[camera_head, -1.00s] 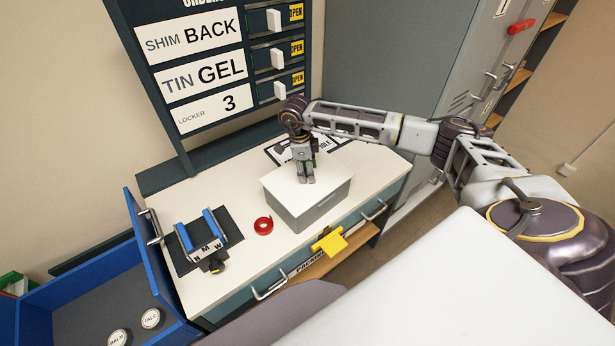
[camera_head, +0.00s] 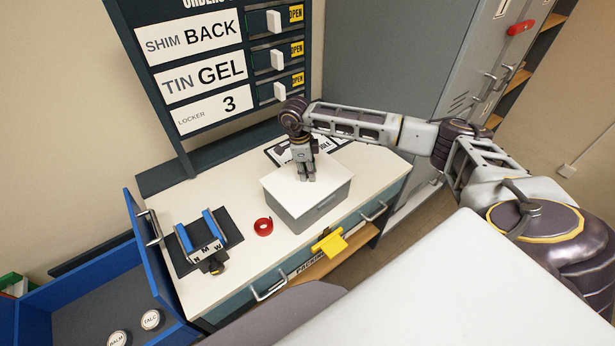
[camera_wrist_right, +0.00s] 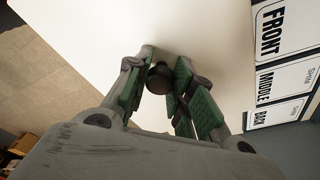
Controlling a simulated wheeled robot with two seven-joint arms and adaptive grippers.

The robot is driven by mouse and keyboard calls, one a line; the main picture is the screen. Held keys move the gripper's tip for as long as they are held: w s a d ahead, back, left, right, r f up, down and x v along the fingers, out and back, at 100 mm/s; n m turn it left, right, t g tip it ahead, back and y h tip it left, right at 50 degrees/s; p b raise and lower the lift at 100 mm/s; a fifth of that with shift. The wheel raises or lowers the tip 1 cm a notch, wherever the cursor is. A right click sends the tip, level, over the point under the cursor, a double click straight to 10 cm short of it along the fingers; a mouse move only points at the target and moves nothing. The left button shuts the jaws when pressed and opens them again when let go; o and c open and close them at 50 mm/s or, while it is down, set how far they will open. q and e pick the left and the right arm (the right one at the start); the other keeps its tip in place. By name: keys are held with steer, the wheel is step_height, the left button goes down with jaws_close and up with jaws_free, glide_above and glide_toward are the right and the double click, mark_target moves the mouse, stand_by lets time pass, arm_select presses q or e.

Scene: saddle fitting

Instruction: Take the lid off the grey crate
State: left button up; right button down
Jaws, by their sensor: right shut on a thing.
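The grey crate (camera_head: 318,212) stands on the white-topped bench, with its white lid (camera_head: 283,186) on top. My right gripper (camera_head: 308,178) points down over the middle of the lid. In the right wrist view the green-padded fingers of my right gripper (camera_wrist_right: 163,85) are shut on the lid's dark round knob (camera_wrist_right: 159,78). The white lid (camera_wrist_right: 200,35) also fills much of that view. The lid shows no clear gap above the crate. My left gripper is not in view.
A red tape roll (camera_head: 263,226) lies left of the crate. A dark stand with blue rails (camera_head: 205,240) is further left. A blue drawer (camera_head: 85,310) holds two round tins. A yellow piece (camera_head: 328,242) hangs at the bench's front edge. The order board (camera_head: 190,165) stands behind.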

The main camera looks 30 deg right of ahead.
steer(key=shift+r, duration=0.15)
steer(key=shift+r+b, duration=1)
steer(key=shift+r, duration=3.9)
